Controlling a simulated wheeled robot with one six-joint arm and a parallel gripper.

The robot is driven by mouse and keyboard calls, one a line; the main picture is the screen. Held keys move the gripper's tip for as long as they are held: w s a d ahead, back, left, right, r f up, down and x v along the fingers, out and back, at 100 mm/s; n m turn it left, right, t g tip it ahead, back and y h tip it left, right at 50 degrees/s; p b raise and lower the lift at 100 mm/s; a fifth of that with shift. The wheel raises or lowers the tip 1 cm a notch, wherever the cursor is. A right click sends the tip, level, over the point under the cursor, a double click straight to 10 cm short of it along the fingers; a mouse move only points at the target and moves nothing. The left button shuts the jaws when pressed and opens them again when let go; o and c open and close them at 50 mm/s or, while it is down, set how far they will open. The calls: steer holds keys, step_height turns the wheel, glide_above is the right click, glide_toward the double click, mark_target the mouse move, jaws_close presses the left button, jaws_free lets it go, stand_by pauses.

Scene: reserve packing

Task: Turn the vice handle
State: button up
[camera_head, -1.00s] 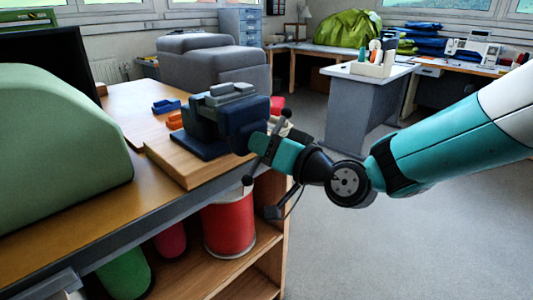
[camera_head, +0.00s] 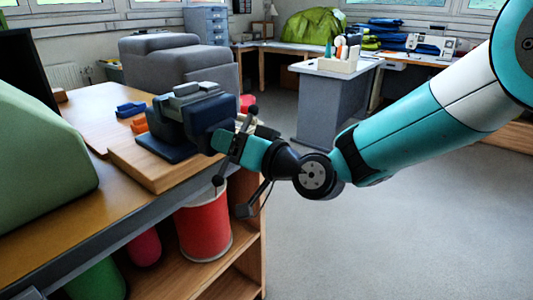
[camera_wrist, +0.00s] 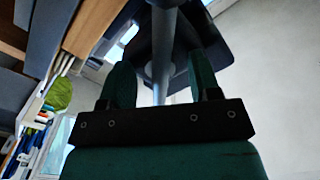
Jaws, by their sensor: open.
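The dark blue and grey vice (camera_head: 186,124) stands on a wooden board on the workbench. Its bar handle (camera_head: 219,178) has dark knobs at both ends and slants from upper right to lower left in front of the vice. My gripper (camera_head: 234,144) is at the handle, right of the vice body. In the wrist view, the two green fingers of my gripper (camera_wrist: 163,78) are apart, with the grey metal handle (camera_wrist: 161,52) between them. Gaps show on both sides of the metal. In the head view my gripper hides the middle of the handle.
The board (camera_head: 155,167) lies at the edge of the workbench (camera_head: 75,218). Blue (camera_head: 131,109) and orange (camera_head: 139,125) small parts lie left of the vice. A large green rounded object (camera_head: 40,160) stands at the left. A red drum (camera_head: 205,228) is on the shelf below. Floor at right is clear.

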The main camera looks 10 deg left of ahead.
steer(key=b+v, duration=0.6)
steer(key=v, duration=1.1)
steer(key=shift+s+d, duration=0.1)
steer(key=shift+d, duration=0.05)
